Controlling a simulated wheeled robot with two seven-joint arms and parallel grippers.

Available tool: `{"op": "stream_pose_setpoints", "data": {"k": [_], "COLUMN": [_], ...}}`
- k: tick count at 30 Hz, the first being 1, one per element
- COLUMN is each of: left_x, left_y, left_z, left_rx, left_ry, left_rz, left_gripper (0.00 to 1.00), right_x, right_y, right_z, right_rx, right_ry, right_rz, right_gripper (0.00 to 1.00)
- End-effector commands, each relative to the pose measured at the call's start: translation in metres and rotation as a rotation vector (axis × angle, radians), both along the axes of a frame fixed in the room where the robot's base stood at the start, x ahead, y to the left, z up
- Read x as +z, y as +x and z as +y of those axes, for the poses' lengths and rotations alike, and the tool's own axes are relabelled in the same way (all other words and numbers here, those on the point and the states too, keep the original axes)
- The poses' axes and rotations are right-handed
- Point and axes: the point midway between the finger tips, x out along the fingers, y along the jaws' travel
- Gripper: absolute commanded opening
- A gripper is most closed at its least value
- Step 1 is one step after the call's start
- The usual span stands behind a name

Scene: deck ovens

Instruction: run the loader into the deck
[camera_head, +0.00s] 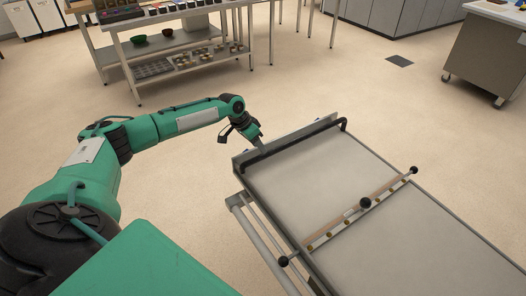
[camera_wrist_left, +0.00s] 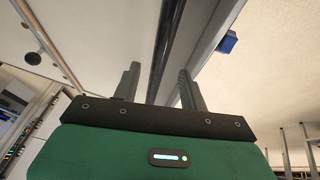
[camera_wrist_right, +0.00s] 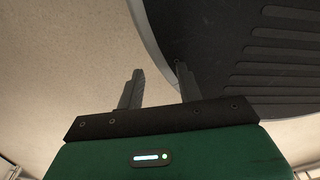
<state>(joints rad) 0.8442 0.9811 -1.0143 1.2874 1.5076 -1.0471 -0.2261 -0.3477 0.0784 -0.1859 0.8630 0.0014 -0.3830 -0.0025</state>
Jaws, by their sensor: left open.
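The loader (camera_head: 325,170) is a long, flat grey bed in a metal frame, at the right of the head view. A black bar handle (camera_head: 300,148) runs across its far end, and a crossbar with black knobs (camera_head: 345,219) spans its middle. My left gripper (camera_head: 259,143) is at the left part of the black handle. In the left wrist view my left gripper (camera_wrist_left: 159,70) is open, with the black bar (camera_wrist_left: 168,45) between its fingers. My right gripper (camera_wrist_right: 159,69) is open and empty; it is out of the head view. No oven deck can be made out.
A steel table with shelves (camera_head: 180,50) holding bowls and small items stands at the back left. Grey cabinets (camera_head: 400,20) and a wheeled steel counter (camera_head: 490,55) stand at the back right. The floor (camera_head: 330,90) beyond the loader is clear, with a dark drain (camera_head: 400,60).

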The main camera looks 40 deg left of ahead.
Motion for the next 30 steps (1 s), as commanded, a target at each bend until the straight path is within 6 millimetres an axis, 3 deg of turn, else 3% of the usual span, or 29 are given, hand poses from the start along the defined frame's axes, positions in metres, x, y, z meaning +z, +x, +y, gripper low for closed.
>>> {"op": "stream_pose_setpoints", "data": {"k": [4,9,20,26,30], "left_x": [-0.023,-0.037,-0.042,-0.042,-0.042], "left_y": [0.007,0.012,0.013,0.013,0.013], "left_z": [-0.008,-0.013,-0.014,-0.014,-0.014], "left_rx": [0.002,0.001,0.001,0.001,0.001], "left_ry": [0.0,0.001,0.001,0.001,0.001], "left_rz": [0.002,0.0,0.0,0.0,0.0], "left_gripper": [0.43,0.43,0.43,0.04,0.0], "right_x": [0.001,0.001,0.001,0.001,0.001], "right_y": [0.004,0.01,0.008,0.006,0.006], "right_z": [-0.003,-0.009,-0.017,-0.011,-0.006], "right_rx": [0.001,0.004,0.007,0.004,0.002], "right_ry": [-0.003,-0.009,-0.019,-0.012,-0.006], "right_rz": [-0.006,-0.016,-0.013,-0.011,-0.01], "right_gripper": [0.36,0.36,0.36,0.36,0.36]}}
